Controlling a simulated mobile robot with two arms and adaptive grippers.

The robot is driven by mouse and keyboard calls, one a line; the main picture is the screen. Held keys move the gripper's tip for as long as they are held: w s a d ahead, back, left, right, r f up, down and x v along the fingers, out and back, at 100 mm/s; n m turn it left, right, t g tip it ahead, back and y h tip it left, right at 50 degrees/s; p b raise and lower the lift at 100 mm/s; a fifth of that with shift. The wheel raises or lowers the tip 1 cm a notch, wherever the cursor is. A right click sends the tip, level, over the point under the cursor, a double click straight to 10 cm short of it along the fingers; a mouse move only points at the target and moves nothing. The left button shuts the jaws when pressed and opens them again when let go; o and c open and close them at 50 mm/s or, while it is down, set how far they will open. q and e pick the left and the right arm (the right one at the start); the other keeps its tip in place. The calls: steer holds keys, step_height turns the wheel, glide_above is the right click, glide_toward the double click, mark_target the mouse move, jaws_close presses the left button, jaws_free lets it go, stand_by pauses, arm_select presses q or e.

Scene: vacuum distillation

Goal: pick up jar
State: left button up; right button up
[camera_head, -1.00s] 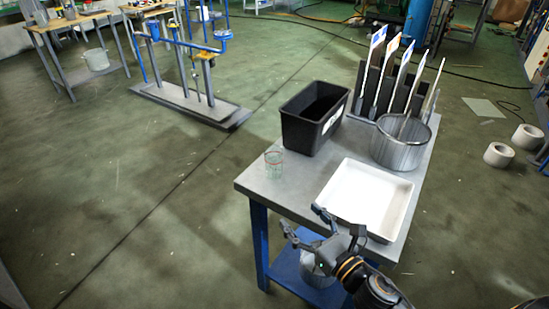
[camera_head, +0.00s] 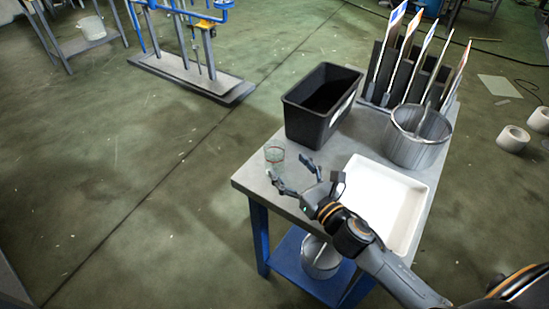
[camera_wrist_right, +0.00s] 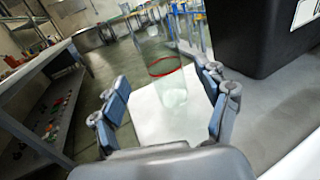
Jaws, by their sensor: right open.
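The jar (camera_head: 274,156) is a small clear glass with a red line. It stands upright near the left corner of the grey table (camera_head: 262,181). In the right wrist view the jar (camera_wrist_right: 170,85) stands ahead, beyond and between the spread fingers. My right gripper (camera_head: 290,172) is open and empty, low over the table just in front of the jar. It also shows in the right wrist view (camera_wrist_right: 168,105). Whether a finger touches the jar I cannot tell. My left gripper is not in view.
A black bin (camera_head: 312,128) stands behind and right of the jar. A white tray (camera_head: 408,190) lies right of my right arm. A metal pot (camera_head: 413,150) and a rack of upright tools (camera_head: 420,75) stand at the back. The table's left edge is close to the jar.

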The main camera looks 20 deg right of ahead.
mark_target(280, 156)
steer(key=shift+x, duration=1)
steer(key=shift+w+a, duration=0.1)
steer(key=shift+w, duration=0.45)
steer(key=p+x, duration=0.1)
steer(key=x, duration=0.2)
steer(key=shift+w, duration=0.35)
steer(key=shift+w+a+f, duration=0.1)
steer(key=shift+w+a, duration=0.05)
steer(key=shift+w, duration=0.25)
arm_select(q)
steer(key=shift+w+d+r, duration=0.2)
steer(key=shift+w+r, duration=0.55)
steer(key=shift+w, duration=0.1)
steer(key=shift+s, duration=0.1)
arm_select(e)
steer(key=shift+s, duration=0.1)
steer(key=c, duration=0.4)
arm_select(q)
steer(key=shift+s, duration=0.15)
arm_select(e)
steer(key=c, duration=0.9)
steer(key=shift+c, duration=0.2)
